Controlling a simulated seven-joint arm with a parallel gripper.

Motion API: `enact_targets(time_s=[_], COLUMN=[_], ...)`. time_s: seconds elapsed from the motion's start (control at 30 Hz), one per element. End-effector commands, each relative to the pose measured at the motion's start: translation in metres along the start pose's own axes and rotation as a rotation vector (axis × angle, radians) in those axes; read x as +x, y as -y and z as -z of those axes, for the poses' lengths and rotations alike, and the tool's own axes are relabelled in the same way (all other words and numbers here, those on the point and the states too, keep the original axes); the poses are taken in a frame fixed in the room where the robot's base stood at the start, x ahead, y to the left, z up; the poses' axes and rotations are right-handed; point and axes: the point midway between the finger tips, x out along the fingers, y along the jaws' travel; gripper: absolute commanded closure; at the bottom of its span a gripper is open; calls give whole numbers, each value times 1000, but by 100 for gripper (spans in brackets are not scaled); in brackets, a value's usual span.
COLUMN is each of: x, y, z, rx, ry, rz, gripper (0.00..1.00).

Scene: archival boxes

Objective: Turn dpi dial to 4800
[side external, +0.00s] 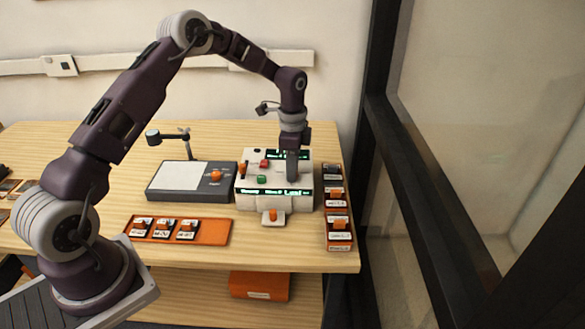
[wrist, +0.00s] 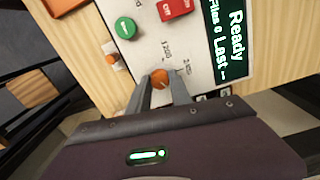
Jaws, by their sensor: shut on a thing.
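The orange dpi dial (wrist: 159,79) is on the white panel of the scanner control box (side external: 247,187). Printed numbers stand around it; one reads about 1200 and another beside it is too small to read surely. My gripper (wrist: 158,88) is shut on the dial, with a finger on each side of it. In the side external view my gripper (side external: 292,176) points straight down onto the box top and hides the dial. The dial's pointer and exact setting are hard to make out.
The box has a green button (wrist: 125,28), a red button (wrist: 172,8) and a display (wrist: 233,40) reading "Ready". A grey scanner bed (side external: 180,178) stands left of the box. Orange trays with labelled boxes lie at the front left (side external: 210,232) and right (side external: 340,247).

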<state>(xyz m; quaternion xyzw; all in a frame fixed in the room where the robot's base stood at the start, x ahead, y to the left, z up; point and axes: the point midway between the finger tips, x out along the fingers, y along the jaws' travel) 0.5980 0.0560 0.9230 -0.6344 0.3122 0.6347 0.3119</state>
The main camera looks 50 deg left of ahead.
Motion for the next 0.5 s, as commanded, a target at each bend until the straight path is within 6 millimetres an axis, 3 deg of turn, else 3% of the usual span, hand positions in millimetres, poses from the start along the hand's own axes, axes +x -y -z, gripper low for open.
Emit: enact_targets(time_s=[0.37,0.4,0.5], x=[-1,-1,-1], y=[0,0,0], z=[0,0,0], rx=[2,2,2], ry=[-2,-1,-1], rz=[2,2,2], gripper=[100,69,53])
